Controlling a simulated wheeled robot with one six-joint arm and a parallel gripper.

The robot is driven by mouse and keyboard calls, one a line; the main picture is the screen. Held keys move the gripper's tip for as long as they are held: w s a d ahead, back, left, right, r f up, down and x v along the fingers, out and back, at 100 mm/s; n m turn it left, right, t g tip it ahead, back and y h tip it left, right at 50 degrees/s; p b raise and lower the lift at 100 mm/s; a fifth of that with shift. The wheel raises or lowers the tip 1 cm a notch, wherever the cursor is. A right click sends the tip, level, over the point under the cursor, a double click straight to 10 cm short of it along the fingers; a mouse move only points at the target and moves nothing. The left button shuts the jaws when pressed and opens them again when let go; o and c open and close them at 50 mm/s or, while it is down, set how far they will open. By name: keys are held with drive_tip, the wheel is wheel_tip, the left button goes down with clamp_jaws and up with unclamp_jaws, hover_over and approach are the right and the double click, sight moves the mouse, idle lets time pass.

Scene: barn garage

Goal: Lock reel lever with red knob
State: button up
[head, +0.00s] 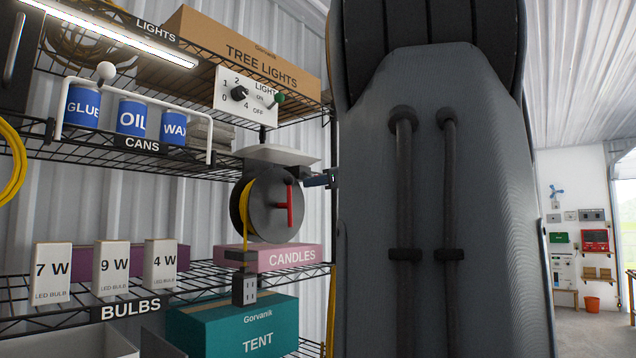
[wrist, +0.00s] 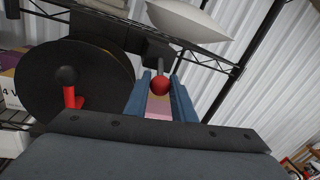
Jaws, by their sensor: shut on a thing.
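The black reel (head: 265,205) hangs under the shelf with yellow cord wound on it and a red crank handle (head: 290,207) on its face. In the wrist view the reel (wrist: 75,80) is at the left, with the red crank handle (wrist: 73,98) low on it. The lever's round red knob (wrist: 160,85) sits below a dark block (wrist: 156,52) beside the reel. My gripper (wrist: 162,92) has its blue fingers on either side of the knob, shut on it. In the head view my gripper (head: 320,181) is just right of the reel; the knob is hidden there.
A wire rack surrounds the reel. Above are a light switch panel (head: 248,95) and tree lights box (head: 245,50); below are a candles box (head: 284,257), black socket (head: 244,290) and tent box (head: 235,325). My arm blocks the middle-right view.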

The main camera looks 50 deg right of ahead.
drive_tip(key=shift+r+p, duration=0.2)
drive_tip(key=shift+p, duration=0.35)
drive_tip(key=g+p, duration=0.1)
drive_tip(key=p, duration=0.1)
drive_tip(key=r+g+p, duration=0.1)
drive_tip(key=p, duration=0.1)
drive_tip(key=shift+s, duration=0.25)
drive_tip(key=shift+r+n+g+p, duration=0.35)
drive_tip(key=shift+g+p, duration=0.55)
drive_tip(key=shift+g, duration=0.3)
drive_tip(key=g, duration=0.1)
drive_tip(key=r+g, duration=0.1)
drive_tip(key=g, duration=0.1)
drive_tip(key=shift+r+n, duration=0.2)
drive_tip(key=shift+n, duration=0.05)
drive_tip(key=shift+w+r+g, duration=0.1)
drive_tip(key=shift+r+g, duration=0.3)
drive_tip(key=shift+g, duration=0.6)
drive_tip(key=shift+w+r+g, duration=0.1)
drive_tip(key=shift+r+g, duration=0.25)
drive_tip(key=shift+g, duration=0.65)
drive_tip(key=shift+r+g, duration=0.1)
drive_tip(key=shift+g, duration=0.2)
drive_tip(key=o, duration=1)
